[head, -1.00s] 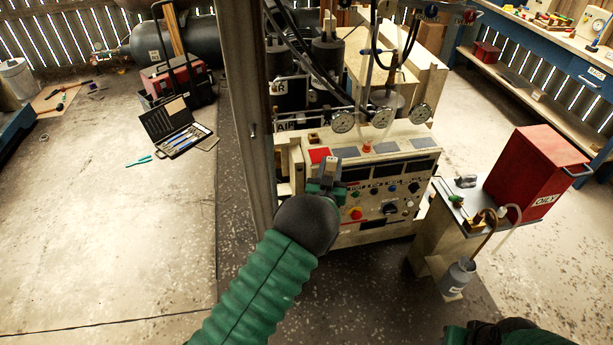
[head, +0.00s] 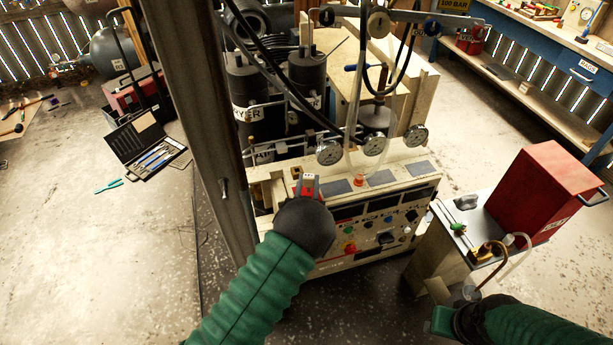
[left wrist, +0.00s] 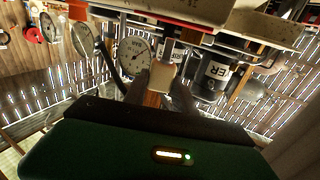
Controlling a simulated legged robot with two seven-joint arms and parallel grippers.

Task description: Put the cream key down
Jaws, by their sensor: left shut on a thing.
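My left gripper (head: 309,184) is over the top ledge of the cream control panel, at the red square pad (head: 312,180), which it partly covers. In the left wrist view its two dark fingers (left wrist: 162,92) are shut on a small pale block, which I take as the cream key (left wrist: 162,76). In the head view the key is hidden by the gripper and wrist. I cannot tell whether it touches the panel. My right gripper (head: 442,321) is at the bottom right, in front of the side stand; its fingertips cannot be made out.
Gauges (head: 330,152) and hoses rise behind. A post (head: 190,110) stands left. A red bin (head: 545,190) is at the right.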

